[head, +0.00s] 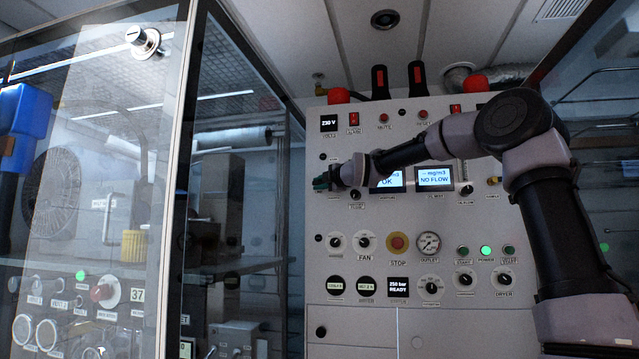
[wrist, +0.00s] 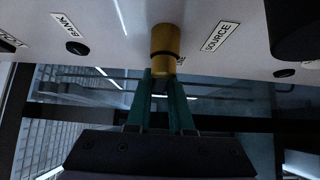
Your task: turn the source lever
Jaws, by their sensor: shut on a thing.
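The brass-coloured source lever (wrist: 166,40) stands out from the white panel beside the SOURCE label (wrist: 221,37) in the wrist view. My gripper (wrist: 161,76) has its two green fingers shut on the near end of the lever, coming from below in that view. In the head view my gripper (head: 322,182) is at the left side of the panel (head: 345,290), with my arm reaching across from the right. The lever is hidden or too small to tell there.
Right of my gripper are two screens, one reading NO FLOW (head: 435,178). Below are a red stop button (head: 398,243), a gauge (head: 428,244) and several knobs. A glass-fronted cabinet (head: 172,200) stands close on the left. A BANK label (wrist: 70,25) lies left of the lever.

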